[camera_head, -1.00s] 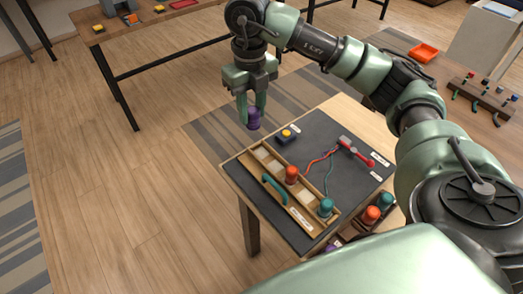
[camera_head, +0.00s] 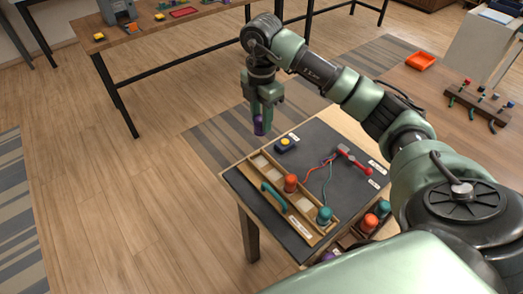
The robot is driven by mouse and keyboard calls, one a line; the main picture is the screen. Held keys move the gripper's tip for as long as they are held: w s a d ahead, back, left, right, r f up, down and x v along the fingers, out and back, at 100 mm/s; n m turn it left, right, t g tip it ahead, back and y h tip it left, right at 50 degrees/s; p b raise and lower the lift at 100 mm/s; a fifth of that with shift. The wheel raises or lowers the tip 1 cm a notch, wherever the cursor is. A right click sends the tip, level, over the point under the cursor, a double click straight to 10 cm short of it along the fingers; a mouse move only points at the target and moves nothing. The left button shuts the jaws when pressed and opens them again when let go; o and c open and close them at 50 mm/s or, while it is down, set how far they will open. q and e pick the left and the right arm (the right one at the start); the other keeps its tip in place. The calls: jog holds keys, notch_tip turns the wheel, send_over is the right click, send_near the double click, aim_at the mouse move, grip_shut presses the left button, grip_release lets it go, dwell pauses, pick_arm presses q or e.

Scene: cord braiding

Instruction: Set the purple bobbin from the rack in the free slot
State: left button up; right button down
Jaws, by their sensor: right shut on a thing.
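My right gripper (camera_head: 261,120) is shut on a purple bobbin (camera_head: 259,127), which hangs between its fingers in the air beyond the far left corner of the small table. The wooden slotted tray (camera_head: 250,164) lies along the table's left side. An orange bobbin (camera_head: 290,183) stands near its middle and a teal bobbin (camera_head: 324,214) at its near end. A rack at the table's right side holds another orange bobbin (camera_head: 370,222) and another teal bobbin (camera_head: 383,208). My left gripper is out of view.
A teal handle (camera_head: 273,194) is on the tray's left side. A dark box with a yellow button (camera_head: 286,143) sits near the far corner. Open floor lies left.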

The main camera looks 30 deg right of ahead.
notch_tip(320, 180, down, 12)
jog(key=shift+f+p, duration=0.1)
jog(key=shift+p, duration=0.9)
jog(key=shift+f, duration=0.15)
jog(key=shift+f+b, duration=0.3)
jog(key=c, duration=1)
grip_release()
jog(key=shift+c, duration=0.2)
